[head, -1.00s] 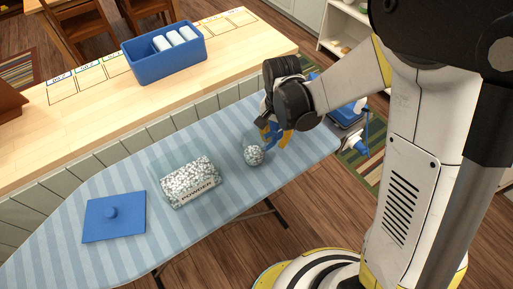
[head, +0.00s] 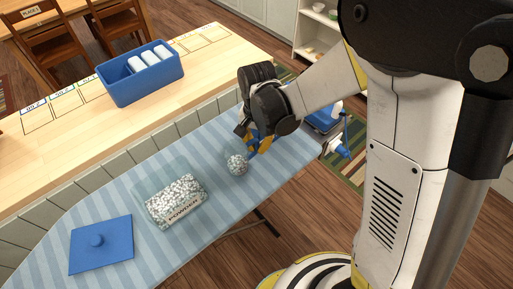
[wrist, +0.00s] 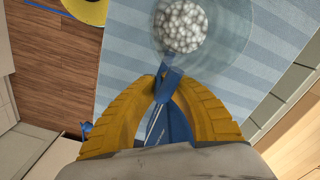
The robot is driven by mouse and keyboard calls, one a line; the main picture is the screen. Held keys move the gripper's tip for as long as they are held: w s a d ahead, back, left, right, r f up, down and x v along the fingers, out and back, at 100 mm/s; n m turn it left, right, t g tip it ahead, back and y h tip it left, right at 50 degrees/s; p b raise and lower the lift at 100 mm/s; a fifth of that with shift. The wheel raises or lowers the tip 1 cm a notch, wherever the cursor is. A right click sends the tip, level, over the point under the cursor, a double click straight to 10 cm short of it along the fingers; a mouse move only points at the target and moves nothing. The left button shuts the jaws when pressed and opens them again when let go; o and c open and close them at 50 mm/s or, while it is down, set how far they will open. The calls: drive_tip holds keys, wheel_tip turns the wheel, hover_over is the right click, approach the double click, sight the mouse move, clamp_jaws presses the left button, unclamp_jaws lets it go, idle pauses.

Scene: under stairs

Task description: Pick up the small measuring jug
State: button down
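The small measuring jug (head: 236,165) is a clear round vessel with white-grey granules in it and a blue handle. It is over the striped ironing board (head: 215,205), right of the powder box. In the wrist view the jug (wrist: 181,27) is at the top, just beyond the fingertips. My gripper (head: 258,140) reaches it from behind and right. In the wrist view the yellow fingers of my gripper (wrist: 165,82) close in on the blue handle from both sides. I cannot tell whether the jug is clear of the board.
A clear box of granules marked POWDER (head: 176,202) stands left of the jug. A blue lid (head: 101,245) lies further left. A blue bin with white items (head: 140,88) stands on the wooden counter (head: 60,135). Blue-and-white items (head: 325,120) are at the board's right end.

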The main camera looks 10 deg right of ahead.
wheel_tip(320, 180, up, 2)
drive_tip(key=shift+r+p, duration=0.1)
drive_tip(key=shift+p, duration=0.2)
drive_tip(key=s+d+r+p, duration=0.3)
drive_tip(key=s+d+r, duration=0.3)
drive_tip(key=d, duration=0.3)
drive_tip(key=shift+d+r, duration=0.4)
drive_tip(key=shift+r, duration=0.05)
drive_tip(key=shift+s, duration=0.1)
